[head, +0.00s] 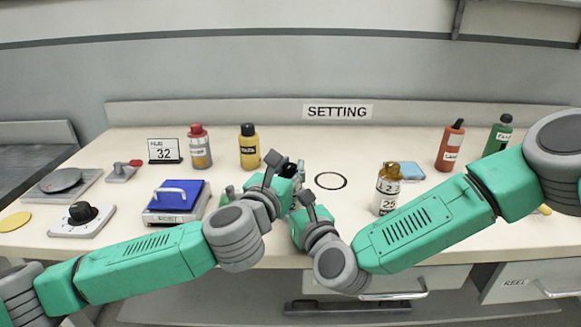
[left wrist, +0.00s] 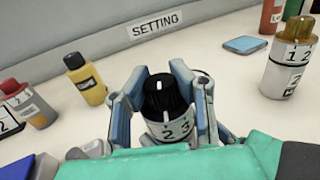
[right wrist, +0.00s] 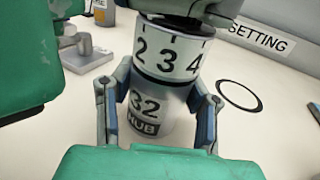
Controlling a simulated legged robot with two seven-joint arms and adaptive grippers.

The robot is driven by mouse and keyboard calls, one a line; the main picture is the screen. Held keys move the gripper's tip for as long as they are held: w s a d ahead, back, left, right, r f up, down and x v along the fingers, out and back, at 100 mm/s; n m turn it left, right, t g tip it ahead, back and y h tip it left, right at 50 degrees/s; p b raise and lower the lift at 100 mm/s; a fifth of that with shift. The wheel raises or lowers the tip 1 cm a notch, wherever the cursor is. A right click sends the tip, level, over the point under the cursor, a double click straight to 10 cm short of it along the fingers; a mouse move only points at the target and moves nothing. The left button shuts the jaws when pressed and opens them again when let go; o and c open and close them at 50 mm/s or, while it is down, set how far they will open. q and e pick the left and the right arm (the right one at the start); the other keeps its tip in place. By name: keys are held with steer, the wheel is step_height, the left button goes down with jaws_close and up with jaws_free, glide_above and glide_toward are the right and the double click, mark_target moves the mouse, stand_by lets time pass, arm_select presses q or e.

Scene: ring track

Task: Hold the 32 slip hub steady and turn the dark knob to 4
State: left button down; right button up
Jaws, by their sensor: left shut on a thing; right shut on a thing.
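The 32 slip hub (right wrist: 148,108) stands upright on the bench, a grey cylinder marked 32 HUB below a white number band (right wrist: 168,50) showing 2, 3 and 4. Its dark knob (left wrist: 166,97) sits on top, with a white mark on its upper face. Which number the knob points to is unclear. My left gripper (left wrist: 163,108) is shut on the knob from above. My right gripper (right wrist: 162,95) is shut around the hub's body below the band. In the head view, my left gripper (head: 283,168) and right gripper (head: 302,200) mostly hide the hub.
A similar hub with a gold knob, marked 25 (head: 386,197), stands to the right. A black ring outline (head: 331,188) lies on the bench between.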

mark_target(291, 165)
arm_select(q)
steer(key=shift+s+d, duration=0.1)
stand_by(0.3)
steer(key=c, duration=1.3)
jaws_free()
steer(key=shift+o, duration=0.2)
steer(key=shift+r, duration=0.15)
step_height(291, 165, up, 10)
steer(key=shift+f, duration=0.2)
